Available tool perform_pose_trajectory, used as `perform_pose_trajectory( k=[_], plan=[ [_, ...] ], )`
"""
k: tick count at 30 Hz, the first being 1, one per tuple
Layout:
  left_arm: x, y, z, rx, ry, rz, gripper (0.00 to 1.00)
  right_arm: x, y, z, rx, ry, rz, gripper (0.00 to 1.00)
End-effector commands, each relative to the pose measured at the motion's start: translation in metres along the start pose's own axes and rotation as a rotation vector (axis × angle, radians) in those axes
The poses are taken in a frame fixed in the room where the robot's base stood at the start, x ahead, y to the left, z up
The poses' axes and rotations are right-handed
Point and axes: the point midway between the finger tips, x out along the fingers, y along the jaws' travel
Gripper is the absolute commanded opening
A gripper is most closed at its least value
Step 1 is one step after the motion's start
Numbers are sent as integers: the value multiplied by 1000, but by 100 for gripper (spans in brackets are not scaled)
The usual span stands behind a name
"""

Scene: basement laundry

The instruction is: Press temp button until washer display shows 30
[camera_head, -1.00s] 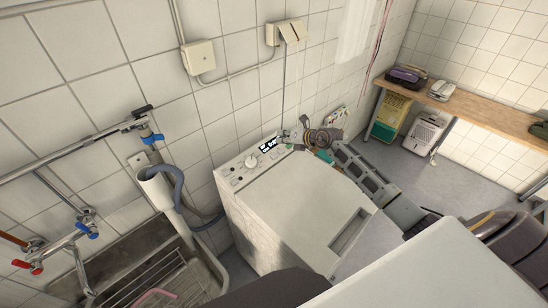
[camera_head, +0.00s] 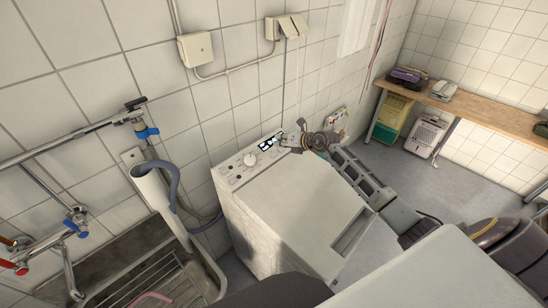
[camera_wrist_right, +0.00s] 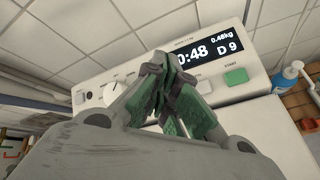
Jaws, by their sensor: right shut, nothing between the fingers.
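The white top-loading washer (camera_head: 290,205) stands against the tiled wall. Its control panel runs along the back edge, with a round knob (camera_head: 249,160) and a lit display (camera_head: 268,145). In the right wrist view the display (camera_wrist_right: 212,52) reads "0:48", "0.48kg" and "D 9", its left part hidden by my fingers. The knob (camera_wrist_right: 113,93) and a green start button (camera_wrist_right: 236,76) flank my fingers. My right gripper (camera_head: 283,142) is shut and empty at the panel by the display; its fingertips (camera_wrist_right: 160,62) cover the panel there. I cannot tell whether they touch a button. My left gripper is out of view.
A sink with a rack (camera_head: 150,275) and a grey drain hose (camera_head: 172,185) lie left of the washer. A wooden shelf (camera_head: 480,108) with appliances stands at the right.

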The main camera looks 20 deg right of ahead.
Motion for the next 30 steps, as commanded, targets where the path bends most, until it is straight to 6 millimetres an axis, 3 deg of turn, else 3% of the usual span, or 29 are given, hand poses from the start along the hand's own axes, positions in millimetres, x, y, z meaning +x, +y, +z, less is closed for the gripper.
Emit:
perform_pose_trajectory(
  k=[15,30],
  plan=[
    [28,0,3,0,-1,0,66,21,-17,-16,1,0,-1,0],
    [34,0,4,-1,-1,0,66,30,-22,-22,0,0,0,0]
  ],
)
